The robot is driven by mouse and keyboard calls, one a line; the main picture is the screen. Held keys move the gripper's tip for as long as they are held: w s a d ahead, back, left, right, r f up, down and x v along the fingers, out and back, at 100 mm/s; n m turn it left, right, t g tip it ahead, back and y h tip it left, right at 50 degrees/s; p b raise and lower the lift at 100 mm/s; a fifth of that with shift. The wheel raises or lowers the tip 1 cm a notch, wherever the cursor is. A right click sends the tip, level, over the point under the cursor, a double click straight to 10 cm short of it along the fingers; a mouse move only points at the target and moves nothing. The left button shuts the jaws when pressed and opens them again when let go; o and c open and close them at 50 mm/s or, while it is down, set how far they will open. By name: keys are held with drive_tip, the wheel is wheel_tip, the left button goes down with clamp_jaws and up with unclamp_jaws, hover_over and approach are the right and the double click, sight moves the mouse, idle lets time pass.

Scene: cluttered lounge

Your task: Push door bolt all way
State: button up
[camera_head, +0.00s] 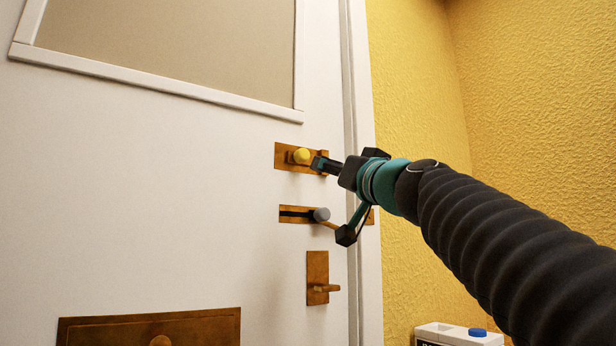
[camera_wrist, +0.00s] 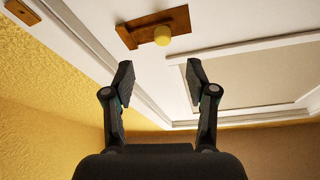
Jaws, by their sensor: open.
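A brown door bolt with a yellow knob (camera_head: 302,156) is mounted on the white door near its right edge. Below it is a second bolt with a grey knob (camera_head: 321,214) and a dark slot to the knob's left. My gripper (camera_head: 318,163) is at the upper bolt, just right of the yellow knob. In the wrist view, my gripper (camera_wrist: 160,83) is open and empty, its two fingers spread apart. The yellow knob (camera_wrist: 163,36) shows beyond the fingertips, roughly between them in the picture. I cannot tell whether a finger touches it.
A brown handle plate (camera_head: 317,270) is below the bolts. A large brown panel with a knob (camera_head: 150,328) is at the door's lower left. A yellow textured wall (camera_head: 420,80) stands right of the frame. A white box with a blue cap (camera_head: 458,334) is at the bottom right.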

sight(305, 156)
drive_tip(key=shift+t, duration=0.3)
drive_tip(key=p+x, duration=0.2)
drive_tip(key=x, duration=0.2)
drive_tip(key=r+p+x, duration=0.1)
drive_tip(key=p+x, duration=0.2)
drive_tip(key=x, duration=0.1)
drive_tip(key=p+x, duration=0.2)
drive_tip(key=x, duration=0.3)
drive_tip(key=shift+s+r, duration=0.25)
drive_tip(key=shift+w+a+r+p, duration=0.1)
drive_tip(key=shift+w+a+p, duration=0.15)
drive_tip(key=shift+w+p, duration=0.3)
